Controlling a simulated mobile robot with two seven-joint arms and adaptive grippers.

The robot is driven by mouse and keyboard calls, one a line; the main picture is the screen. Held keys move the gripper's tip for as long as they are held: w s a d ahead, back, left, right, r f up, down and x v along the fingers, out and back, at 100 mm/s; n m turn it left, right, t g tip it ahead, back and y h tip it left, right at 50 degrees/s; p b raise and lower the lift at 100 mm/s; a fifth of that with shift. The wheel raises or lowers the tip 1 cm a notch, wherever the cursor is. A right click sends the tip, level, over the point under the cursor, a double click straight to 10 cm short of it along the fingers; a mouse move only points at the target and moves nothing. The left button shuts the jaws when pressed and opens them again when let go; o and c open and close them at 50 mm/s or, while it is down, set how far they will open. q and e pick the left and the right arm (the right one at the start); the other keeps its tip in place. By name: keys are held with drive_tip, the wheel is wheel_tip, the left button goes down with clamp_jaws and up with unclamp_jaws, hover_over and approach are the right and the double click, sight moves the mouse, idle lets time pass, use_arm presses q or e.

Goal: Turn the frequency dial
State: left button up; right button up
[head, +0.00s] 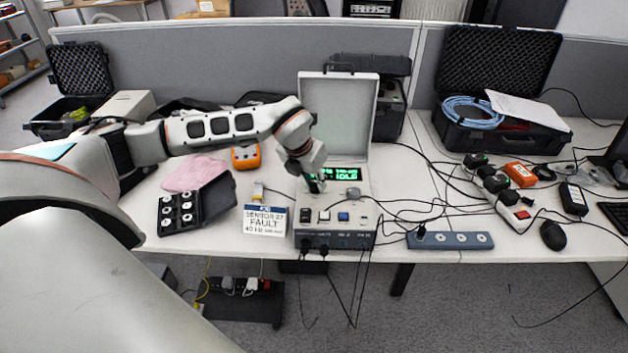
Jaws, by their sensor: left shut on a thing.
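The calibrator is an open grey case (335,220) on the white table, with its lid raised at the back. My left gripper (314,184) reaches down to the panel just left of the display. It is shut on the frequency dial, which its fingers almost wholly hide. My right gripper is not in view.
A black case of round parts (182,212), a pink cloth (194,174) and an orange meter (246,157) lie further left.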

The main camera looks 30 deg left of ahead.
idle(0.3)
use_arm(q)
drive_tip(key=o, duration=1.1)
drive_tip(key=v, duration=1.2)
